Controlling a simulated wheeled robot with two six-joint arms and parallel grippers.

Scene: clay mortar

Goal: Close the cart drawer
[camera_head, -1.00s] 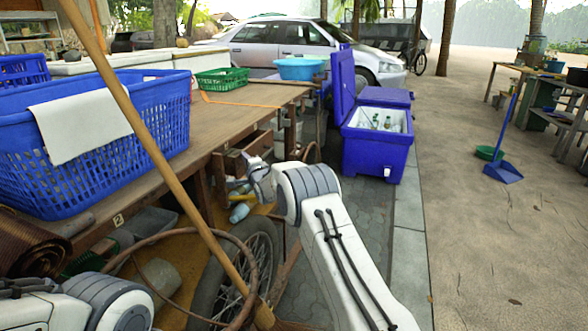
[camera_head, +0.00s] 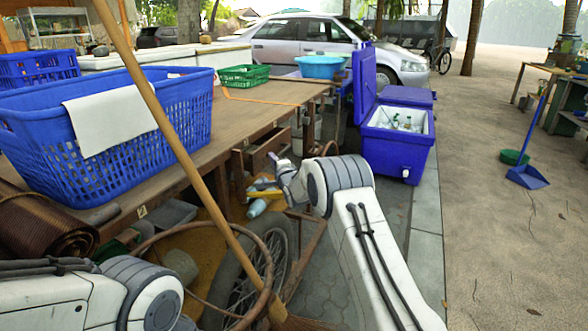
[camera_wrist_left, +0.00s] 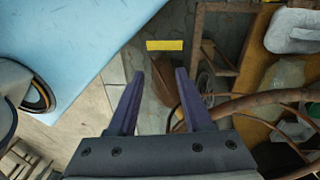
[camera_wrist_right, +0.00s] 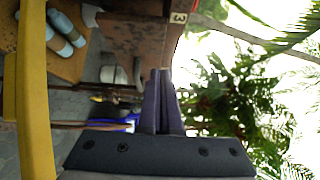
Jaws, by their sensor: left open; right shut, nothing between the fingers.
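The wooden cart drawer (camera_head: 264,150) sticks out open from under the tabletop of the cart (camera_head: 190,150) in the head view. My right gripper (camera_head: 277,160) is shut and empty, right at the drawer's front end. In the right wrist view its fingers (camera_wrist_right: 162,75) point at a brown wooden panel (camera_wrist_right: 138,38) with a "3" tag beside it; I cannot tell whether they touch. My left gripper (camera_wrist_left: 160,75) is open and empty above the paving in the left wrist view. It is hidden in the head view, where only my left arm shows.
A long wooden pole (camera_head: 180,130) slants across the front of the cart. A spoked wheel (camera_head: 262,262) stands below the drawer. A blue cooler (camera_head: 397,148) stands behind my right arm. A blue basket (camera_head: 100,130) sits on the tabletop. Open sand lies to the right.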

